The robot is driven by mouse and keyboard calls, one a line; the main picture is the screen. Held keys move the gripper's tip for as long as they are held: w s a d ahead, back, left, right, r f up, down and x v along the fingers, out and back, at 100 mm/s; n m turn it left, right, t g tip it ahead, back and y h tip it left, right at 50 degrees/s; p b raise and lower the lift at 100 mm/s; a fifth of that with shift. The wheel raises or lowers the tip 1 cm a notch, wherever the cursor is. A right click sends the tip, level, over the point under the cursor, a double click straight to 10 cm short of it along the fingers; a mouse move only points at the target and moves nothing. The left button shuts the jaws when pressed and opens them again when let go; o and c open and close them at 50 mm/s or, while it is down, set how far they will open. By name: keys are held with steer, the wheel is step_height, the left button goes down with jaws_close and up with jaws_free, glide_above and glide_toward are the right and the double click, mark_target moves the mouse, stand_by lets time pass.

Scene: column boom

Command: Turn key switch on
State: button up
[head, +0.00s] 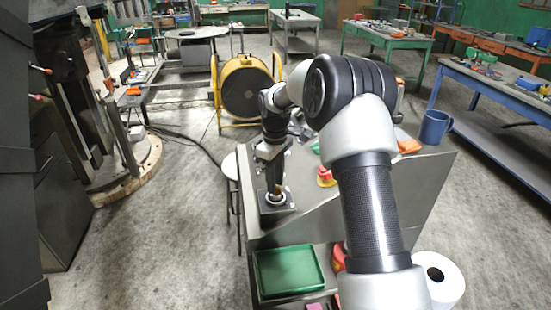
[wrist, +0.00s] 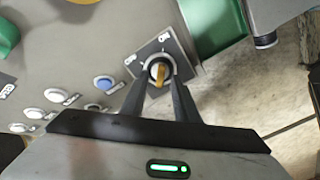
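The key switch (wrist: 159,72) is a round silver-rimmed knob with a yellow grip, set in a dark square plate with white labels on a grey panel. In the head view, the switch (head: 276,198) sits on its plate at the left end of the grey console. My gripper (wrist: 160,86) points at it in the wrist view. Its two dark fingers are apart, one on each side of the knob's lower part. I see no clear contact with the yellow grip. In the head view, my gripper (head: 273,186) is right over the switch, its fingers hardly visible.
A blue button (wrist: 104,82) and several white buttons (wrist: 58,95) lie left of the switch. A green tray (head: 288,270) is below the console's front edge. A yellow fan (head: 246,88) stands behind.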

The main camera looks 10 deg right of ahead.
step_height(320, 180, up, 16)
steer(key=shift+r, duration=0.2)
